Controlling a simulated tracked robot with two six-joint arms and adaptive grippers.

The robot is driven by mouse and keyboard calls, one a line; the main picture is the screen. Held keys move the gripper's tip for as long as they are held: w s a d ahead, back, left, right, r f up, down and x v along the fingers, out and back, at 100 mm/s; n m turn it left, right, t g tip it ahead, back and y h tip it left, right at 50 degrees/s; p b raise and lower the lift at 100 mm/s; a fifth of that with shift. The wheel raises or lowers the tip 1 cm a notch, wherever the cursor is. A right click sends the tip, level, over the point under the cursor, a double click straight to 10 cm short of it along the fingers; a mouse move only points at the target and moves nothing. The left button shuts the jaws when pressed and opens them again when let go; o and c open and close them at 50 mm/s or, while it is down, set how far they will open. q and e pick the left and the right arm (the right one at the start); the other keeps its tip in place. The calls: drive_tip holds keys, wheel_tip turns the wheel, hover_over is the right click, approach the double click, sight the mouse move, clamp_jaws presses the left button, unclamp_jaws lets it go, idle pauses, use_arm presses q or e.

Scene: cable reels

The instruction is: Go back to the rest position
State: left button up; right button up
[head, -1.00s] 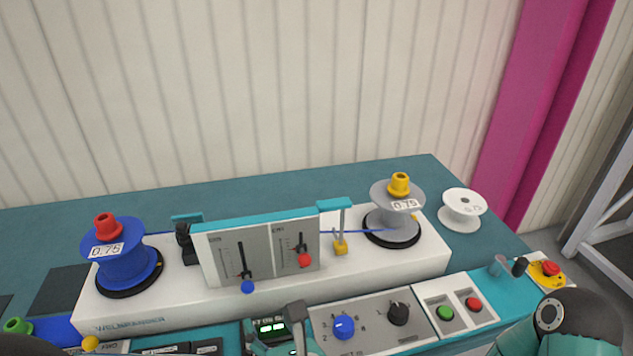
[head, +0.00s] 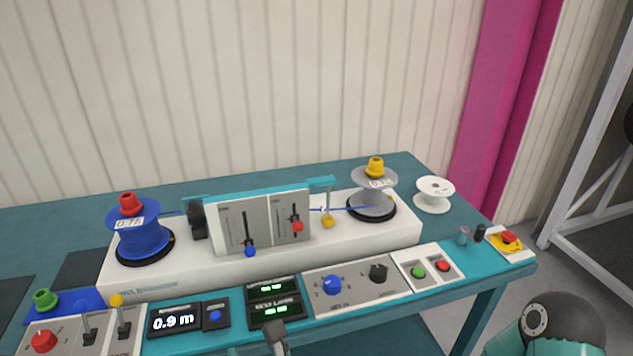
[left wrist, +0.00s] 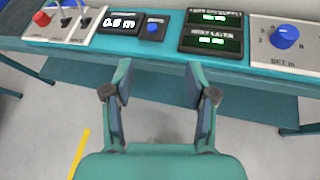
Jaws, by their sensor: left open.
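My left gripper (left wrist: 162,85) is open and empty in the left wrist view, its two fingers apart in front of the bench's front edge, above the grey floor. In the head view only a grey tip of it (head: 275,338) shows at the bottom, just below the small displays. A teal and dark part of my other arm (head: 560,325) shows at the bottom right of the head view; the right gripper itself is not seen.
The teal bench (head: 90,222) carries a winding machine (head: 270,262) with a blue reel (head: 143,240) and a grey reel (head: 372,203). A white spool (head: 434,194) stands at the right. Control panels (head: 355,292) line the front edge. An emergency button (head: 508,238) sits at the right corner.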

use_arm(q)
drive_tip(key=s+a+f+n+g, duration=0.2)
drive_tip(key=f+g, duration=0.1)
drive_tip(key=f, duration=0.3)
drive_tip(key=s+a+f+n+g, duration=0.2)
drive_tip(key=s+f+g, duration=0.1)
drive_tip(key=f, duration=0.3)
drive_tip(key=s+d+f+n+g+h+p, duration=0.1)
drive_tip(key=s+d+f+n+g+h, duration=0.3)
drive_tip(key=f+n, duration=0.4)
drive_tip(key=s+d+f+n+g+h+p, duration=0.1)
drive_tip(key=s+f+n+g+h, duration=0.4)
drive_tip(key=n, duration=0.5)
drive_tip(key=w+a+f+n+t+h, duration=0.2)
drive_tip(key=w+a+f+n+t, duration=0.1)
drive_tip(key=n, duration=0.8)
wheel_tip(320, 180, down, 3)
drive_tip(key=shift+w+a+r+n+t, duration=0.15)
drive_tip(key=shift+w+a+n+t, duration=0.2)
drive_tip(key=shift+w+t, duration=0.6)
